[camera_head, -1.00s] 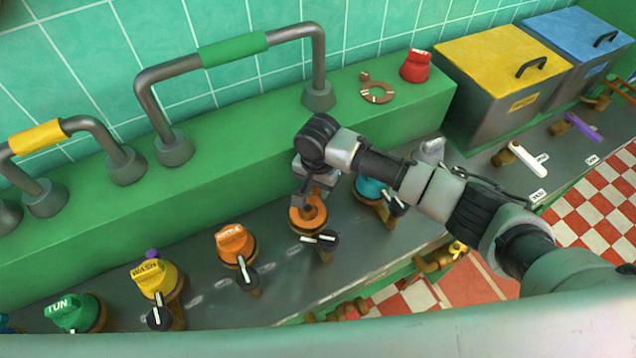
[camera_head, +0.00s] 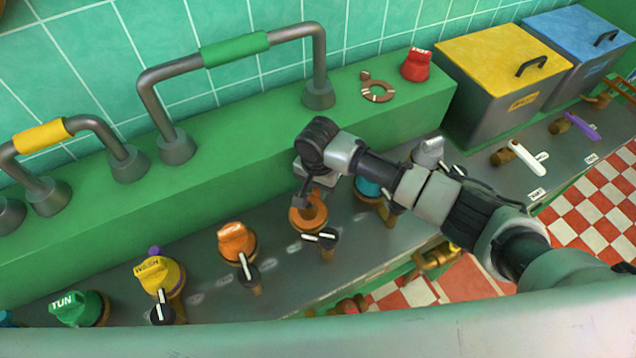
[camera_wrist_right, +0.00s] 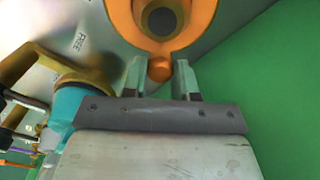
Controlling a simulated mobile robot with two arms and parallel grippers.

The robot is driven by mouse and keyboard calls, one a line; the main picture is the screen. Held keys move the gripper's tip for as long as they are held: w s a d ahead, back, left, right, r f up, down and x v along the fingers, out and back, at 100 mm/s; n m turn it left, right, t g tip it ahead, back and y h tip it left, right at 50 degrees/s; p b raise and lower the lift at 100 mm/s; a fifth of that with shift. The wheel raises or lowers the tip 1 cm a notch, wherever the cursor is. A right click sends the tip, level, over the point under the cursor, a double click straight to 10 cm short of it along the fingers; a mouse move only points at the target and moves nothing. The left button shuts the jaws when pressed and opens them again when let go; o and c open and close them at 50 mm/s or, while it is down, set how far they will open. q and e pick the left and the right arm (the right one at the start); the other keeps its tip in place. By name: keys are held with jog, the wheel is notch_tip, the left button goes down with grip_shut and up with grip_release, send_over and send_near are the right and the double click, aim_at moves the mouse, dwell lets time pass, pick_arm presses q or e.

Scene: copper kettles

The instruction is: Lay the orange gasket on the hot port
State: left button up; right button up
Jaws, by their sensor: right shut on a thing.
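The orange gasket (camera_head: 298,222) is a flat ring at a port in the counter's row, between the orange cap and the teal cap. In the right wrist view the gasket (camera_wrist_right: 121,18) shows at the top, with a dark round port opening (camera_wrist_right: 162,17) through its hole. My right gripper (camera_head: 304,198) is over the ring's back edge. In the wrist view its two fingers (camera_wrist_right: 160,72) are shut on the gasket's small round tab. I cannot tell whether the ring rests on the port or sits just above it. My left gripper is out of view.
An orange cap (camera_head: 236,240), a yellow WASH cap (camera_head: 155,274) and a green TUN cap (camera_head: 75,308) stand along the row with black-handled valves. A teal cap (camera_head: 368,187) is close on the right. The green ledge (camera_head: 230,150) rises behind, bearing a copper ring (camera_head: 377,92) and a red cap (camera_head: 416,66).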

jog(key=o, duration=1)
jog(key=shift+f, duration=0.1)
jog(key=shift+c, duration=0.2)
notch_tip(320, 180, up, 11)
jog(key=shift+b, duration=0.3)
jog(key=shift+f, duration=0.15)
